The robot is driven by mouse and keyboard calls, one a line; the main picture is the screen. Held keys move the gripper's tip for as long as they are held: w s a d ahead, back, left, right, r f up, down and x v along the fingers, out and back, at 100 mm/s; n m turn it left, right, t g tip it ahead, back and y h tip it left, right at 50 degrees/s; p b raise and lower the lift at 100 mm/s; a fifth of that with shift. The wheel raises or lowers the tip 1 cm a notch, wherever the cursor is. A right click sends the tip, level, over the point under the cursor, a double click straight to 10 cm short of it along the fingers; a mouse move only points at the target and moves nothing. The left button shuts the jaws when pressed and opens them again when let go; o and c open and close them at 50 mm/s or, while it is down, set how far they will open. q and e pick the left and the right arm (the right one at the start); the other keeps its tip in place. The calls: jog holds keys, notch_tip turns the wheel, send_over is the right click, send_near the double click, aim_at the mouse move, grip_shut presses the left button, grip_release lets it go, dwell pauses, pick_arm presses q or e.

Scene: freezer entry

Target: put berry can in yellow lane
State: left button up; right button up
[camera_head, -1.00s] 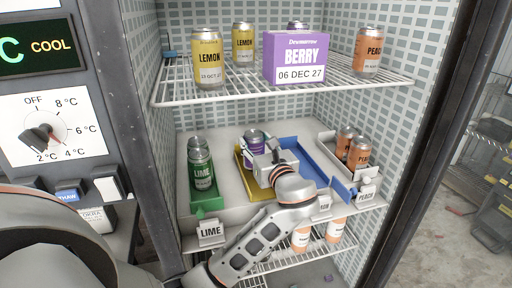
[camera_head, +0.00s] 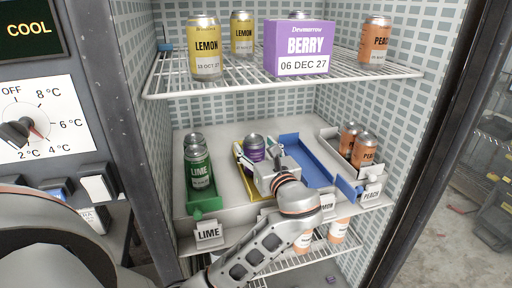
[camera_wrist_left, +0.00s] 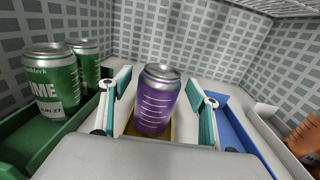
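The purple berry can (camera_head: 254,148) stands upright in the yellow lane (camera_head: 241,158) on the middle shelf. In the left wrist view the can (camera_wrist_left: 157,100) stands between the two fingers of my left gripper (camera_wrist_left: 160,105), with a visible gap on each side. The gripper is open around it. A strip of the yellow lane (camera_wrist_left: 128,127) shows beneath the can. In the head view my left gripper (camera_head: 264,165) reaches over the front of the yellow lane and hides much of it. My right gripper is not in view.
Left of the yellow lane is a green lane (camera_head: 206,207) with lime cans (camera_head: 198,168). Right are an empty blue lane (camera_head: 306,160) and a white lane with peach cans (camera_head: 364,150). The wire shelf (camera_head: 240,86) above holds lemon cans, a berry box and a peach can.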

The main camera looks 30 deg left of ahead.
pick_arm(q)
jog(key=shift+r, duration=0.1)
jog(key=b+v, duration=0.1)
jog(key=v, duration=1.1)
